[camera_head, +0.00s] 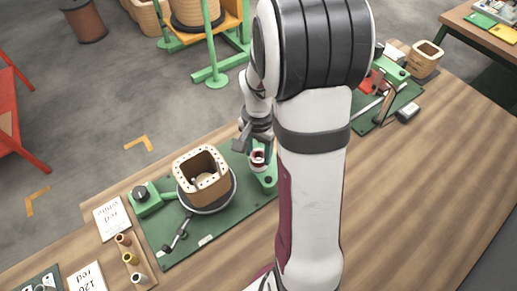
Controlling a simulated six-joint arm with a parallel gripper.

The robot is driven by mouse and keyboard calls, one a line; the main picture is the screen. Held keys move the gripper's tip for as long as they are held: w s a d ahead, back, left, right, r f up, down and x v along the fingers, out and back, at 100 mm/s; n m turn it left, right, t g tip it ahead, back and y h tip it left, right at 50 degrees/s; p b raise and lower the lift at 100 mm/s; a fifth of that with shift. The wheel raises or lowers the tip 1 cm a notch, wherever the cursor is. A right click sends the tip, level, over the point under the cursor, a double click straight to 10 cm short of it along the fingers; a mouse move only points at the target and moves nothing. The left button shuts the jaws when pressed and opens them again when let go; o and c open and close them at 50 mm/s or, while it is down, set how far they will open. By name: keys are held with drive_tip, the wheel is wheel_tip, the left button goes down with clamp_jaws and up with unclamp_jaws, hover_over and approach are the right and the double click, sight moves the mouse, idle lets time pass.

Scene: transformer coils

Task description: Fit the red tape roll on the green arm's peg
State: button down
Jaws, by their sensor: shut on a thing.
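My gripper (255,148) points down over the right end of the green winding station and is shut on the red tape roll (258,157). The roll is small, with a white rim and red inside. It is right over or at the green arm (266,178). The peg is hidden by the roll and gripper, so I cannot tell whether the roll is around it or above it.
A square tan coil former (203,173) stands on a round turntable left of the gripper. A green box with a black knob (146,197), paper cards (112,219) and small spools (131,258) lie further left. My arm hides the table's middle.

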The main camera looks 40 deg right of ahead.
drive_tip(key=shift+f, duration=0.45)
drive_tip(key=shift+f, duration=0.25)
idle(0.3)
unclamp_jaws()
drive_tip(key=shift+r, duration=2.55)
drive_tip(key=shift+a, duration=0.1)
drive_tip(key=s+a+r+n+t+y, duration=0.1)
drive_tip(key=s+a+r+n+t, duration=0.3)
drive_tip(key=a+r, duration=0.45)
drive_tip(key=s+a+r+n+t+y, duration=0.1)
drive_tip(key=s+a+r+n+t, duration=0.15)
drive_tip(key=a+r+n, duration=0.45)
drive_tip(key=s+a+f+m+g, duration=0.1)
drive_tip(key=s+f+m+g, duration=0.2)
drive_tip(key=s+f+g, duration=0.3)
drive_tip(key=s+f, duration=0.1)
drive_tip(key=s, duration=0.3)
drive_tip(key=shift+s+a+f+g, duration=0.15)
drive_tip(key=shift+s+a+g, duration=0.05)
drive_tip(key=shift+a+g, duration=0.2)
